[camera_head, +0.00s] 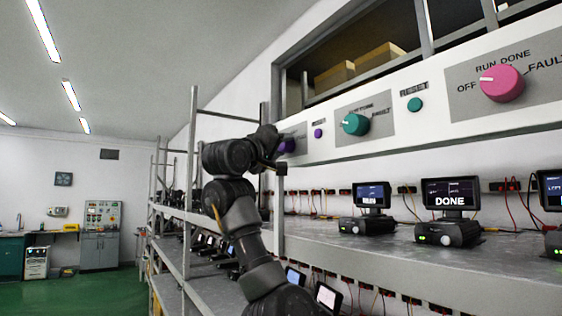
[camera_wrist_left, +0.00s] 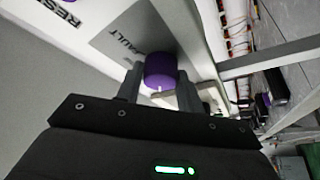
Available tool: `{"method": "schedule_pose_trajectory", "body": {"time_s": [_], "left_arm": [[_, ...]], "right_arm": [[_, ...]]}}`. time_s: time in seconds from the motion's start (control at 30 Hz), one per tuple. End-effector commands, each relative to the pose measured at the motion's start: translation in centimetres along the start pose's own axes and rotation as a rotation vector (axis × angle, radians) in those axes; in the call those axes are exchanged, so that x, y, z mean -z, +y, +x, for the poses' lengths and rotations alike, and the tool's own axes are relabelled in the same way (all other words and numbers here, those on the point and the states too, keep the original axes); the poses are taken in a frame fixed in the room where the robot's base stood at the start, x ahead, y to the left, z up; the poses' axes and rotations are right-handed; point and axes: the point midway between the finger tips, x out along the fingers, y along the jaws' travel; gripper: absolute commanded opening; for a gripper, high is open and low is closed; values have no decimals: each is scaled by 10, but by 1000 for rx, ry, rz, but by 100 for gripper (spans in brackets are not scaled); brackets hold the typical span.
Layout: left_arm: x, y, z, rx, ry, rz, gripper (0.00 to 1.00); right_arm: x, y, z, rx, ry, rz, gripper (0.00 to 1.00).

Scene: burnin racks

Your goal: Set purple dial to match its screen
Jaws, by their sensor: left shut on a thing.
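The purple dial (camera_head: 288,145) sits on the white panel, partly hidden behind my left gripper (camera_head: 272,150) in the head view. In the left wrist view the purple dial (camera_wrist_left: 161,72) is between the fingers of my left gripper (camera_wrist_left: 160,92), which is shut on it. A small white mark shows on the dial's near edge. The word FAULT is readable on the grey plate (camera_wrist_left: 125,32) beside it. The screen belonging to the purple dial cannot be made out; my arm covers that part of the shelf. My right gripper is not in view.
A teal dial (camera_head: 355,124) and a pink dial (camera_head: 502,83) are further right on the panel, with small teal (camera_head: 414,104) and purple (camera_head: 318,133) buttons. A monitor reading DONE (camera_head: 449,193) and other monitors stand on the grey shelf (camera_head: 400,262). The floor (camera_head: 90,293) at left is open.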

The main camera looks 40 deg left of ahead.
Motion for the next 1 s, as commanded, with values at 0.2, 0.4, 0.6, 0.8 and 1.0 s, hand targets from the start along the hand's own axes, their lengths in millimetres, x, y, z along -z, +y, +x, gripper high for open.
{"method": "schedule_pose_trajectory", "body": {"time_s": [0.2,0.4,0.6,0.8,1.0], "left_arm": [[-5,-8,-4,-83,9,166,14],[-3,-7,-2,-151,15,307,14],[-1,-6,-1,-203,19,415,14],[0,-6,0,-236,22,483,14],[0,-5,0,-248,23,511,14]], "right_arm": [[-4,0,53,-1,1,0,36],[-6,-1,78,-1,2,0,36],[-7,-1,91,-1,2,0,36],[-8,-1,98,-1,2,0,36],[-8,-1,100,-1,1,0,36]]}}
